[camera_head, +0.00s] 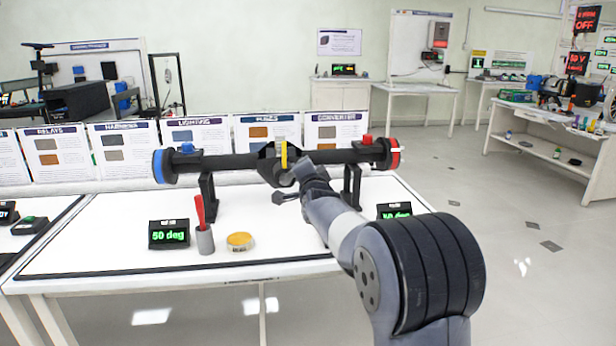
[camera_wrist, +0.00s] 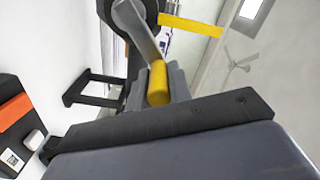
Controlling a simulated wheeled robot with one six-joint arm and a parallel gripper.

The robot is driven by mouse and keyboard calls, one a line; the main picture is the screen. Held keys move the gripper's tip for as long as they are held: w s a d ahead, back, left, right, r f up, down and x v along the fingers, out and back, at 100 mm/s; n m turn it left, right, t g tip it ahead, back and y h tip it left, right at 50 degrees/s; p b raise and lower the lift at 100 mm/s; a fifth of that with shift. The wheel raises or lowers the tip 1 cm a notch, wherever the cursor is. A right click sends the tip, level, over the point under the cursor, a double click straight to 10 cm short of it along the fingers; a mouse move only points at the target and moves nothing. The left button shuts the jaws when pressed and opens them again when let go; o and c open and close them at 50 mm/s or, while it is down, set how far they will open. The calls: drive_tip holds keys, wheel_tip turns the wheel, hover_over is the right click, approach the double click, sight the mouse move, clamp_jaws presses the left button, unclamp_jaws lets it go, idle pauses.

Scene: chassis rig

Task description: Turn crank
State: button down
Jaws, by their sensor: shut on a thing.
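The crank has a grey arm (camera_wrist: 138,30) with a yellow handle (camera_wrist: 158,82) at its end, both seen in the wrist view. My gripper (camera_wrist: 161,92) is shut on the yellow handle, its grey fingers on either side of it. In the head view my gripper (camera_head: 290,188) is at the middle of a dark axle rig (camera_head: 232,161), just below a yellow upright strip (camera_head: 284,155). The crank handle is hidden there by my gripper and wrist. The rig has a blue left end (camera_head: 159,166) and a red right end (camera_head: 394,154), on black stands.
A display (camera_head: 169,234) reading "50 deg", a grey cup (camera_head: 205,240) with a red-handled tool and a yellow round tin (camera_head: 239,241) stand on the white table (camera_head: 110,262). A second display (camera_head: 394,210) is partly hidden by my arm. Labelled panels (camera_head: 193,135) stand behind.

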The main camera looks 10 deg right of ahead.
drive_tip(key=shift+d+f+m, duration=0.15)
drive_tip(key=shift+f+m, duration=0.05)
drive_tip(key=shift+m, duration=0.1)
idle(0.4)
drive_tip(key=c, duration=1.3)
unclamp_jaws()
drive_tip(key=s, duration=1.1)
drive_tip(key=shift+b, duration=0.4)
drive_tip(key=shift+w, duration=0.1)
